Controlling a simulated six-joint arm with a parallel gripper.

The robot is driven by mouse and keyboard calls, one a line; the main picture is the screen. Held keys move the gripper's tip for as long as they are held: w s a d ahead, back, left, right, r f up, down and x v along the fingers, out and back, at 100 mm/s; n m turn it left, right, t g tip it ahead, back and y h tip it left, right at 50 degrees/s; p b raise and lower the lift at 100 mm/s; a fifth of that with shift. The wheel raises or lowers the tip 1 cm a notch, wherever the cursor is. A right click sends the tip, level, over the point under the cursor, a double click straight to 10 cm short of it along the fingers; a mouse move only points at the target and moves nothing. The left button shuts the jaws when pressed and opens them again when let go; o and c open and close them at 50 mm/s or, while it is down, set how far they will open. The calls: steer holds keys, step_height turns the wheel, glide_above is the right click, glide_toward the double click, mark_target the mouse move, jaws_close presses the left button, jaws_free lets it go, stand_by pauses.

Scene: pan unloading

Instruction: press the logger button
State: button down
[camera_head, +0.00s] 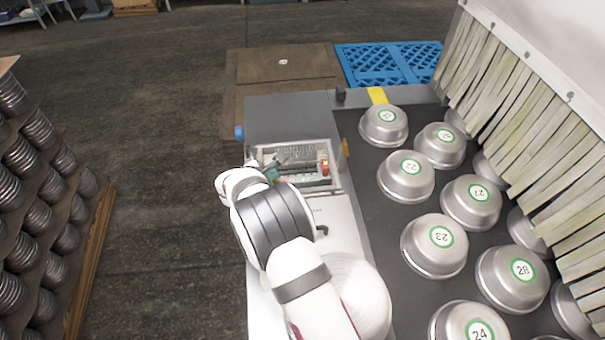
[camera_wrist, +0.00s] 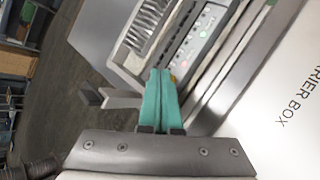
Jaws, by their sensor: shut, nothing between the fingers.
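My gripper (camera_head: 271,174) is over the left part of an open grey control box (camera_head: 331,153). In the wrist view the gripper (camera_wrist: 160,72) has its two teal fingers shut together with nothing between them. The fingertips overlap the edge of the box's panel (camera_wrist: 187,57), which carries a row of small coloured buttons or lights. Beside the fingertips is a yellow spot (camera_wrist: 173,79), partly hidden by them. I cannot tell which control is the logger button, or whether the fingertips touch the panel.
Right of the box, silver numbered pans (camera_head: 406,176) stand on a dark belt (camera_head: 375,226) below hanging strip curtains (camera_head: 540,115). A white cover lettered "RRIER BOX" (camera_wrist: 268,105) lies beside the panel. A rack of stacked pans (camera_head: 45,190) stands at the left, with open floor between.

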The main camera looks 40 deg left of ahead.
steer(key=shift+f, duration=0.45)
stand_by(0.4)
steer(key=shift+r, duration=0.9)
step_height(320, 180, up, 6)
stand_by(0.4)
